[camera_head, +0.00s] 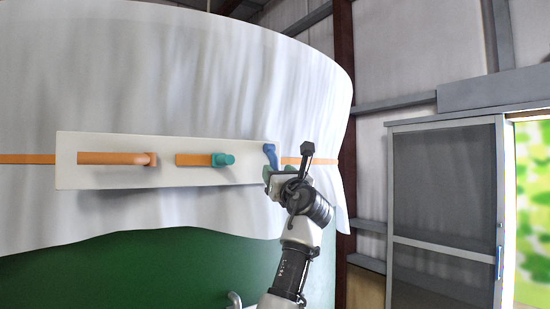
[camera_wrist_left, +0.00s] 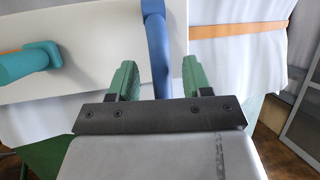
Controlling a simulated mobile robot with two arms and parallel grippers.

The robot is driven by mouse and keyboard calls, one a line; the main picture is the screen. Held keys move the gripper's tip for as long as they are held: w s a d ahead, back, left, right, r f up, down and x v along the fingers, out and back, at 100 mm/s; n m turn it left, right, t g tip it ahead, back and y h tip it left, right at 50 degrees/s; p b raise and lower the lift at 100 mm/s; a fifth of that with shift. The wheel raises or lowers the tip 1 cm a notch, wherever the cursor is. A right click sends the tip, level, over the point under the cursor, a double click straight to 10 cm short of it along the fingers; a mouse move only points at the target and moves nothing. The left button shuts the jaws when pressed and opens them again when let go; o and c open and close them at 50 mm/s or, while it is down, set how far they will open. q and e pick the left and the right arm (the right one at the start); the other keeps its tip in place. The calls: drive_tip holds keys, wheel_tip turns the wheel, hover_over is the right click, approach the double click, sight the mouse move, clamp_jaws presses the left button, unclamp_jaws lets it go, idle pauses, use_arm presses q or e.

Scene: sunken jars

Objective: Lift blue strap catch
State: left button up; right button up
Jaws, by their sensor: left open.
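The blue strap catch (camera_head: 270,153) is a blue lever at the right end of a white plate (camera_head: 120,178). In the left wrist view the blue catch (camera_wrist_left: 155,38) hangs down between the two green fingers. My left gripper (camera_head: 277,172) is at the lower part of the catch, in front of the plate's right end. The left wrist view shows its fingers (camera_wrist_left: 158,72) apart, with gaps on both sides of the catch. The catch's lower end is hidden behind the gripper body. My right gripper is not in view.
A teal peg (camera_head: 222,160) and an orange bar (camera_head: 118,158) sit left on the plate. An orange strap (camera_head: 25,158) runs around a white cloth (camera_head: 200,70) over a green tank (camera_head: 130,270). A dark mesh door (camera_head: 440,190) stands at the right.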

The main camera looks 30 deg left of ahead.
sight(274, 168)
use_arm(q)
drive_tip(key=shift+p+x, duration=0.7)
drive_tip(key=shift+x, duration=0.9)
clamp_jaws()
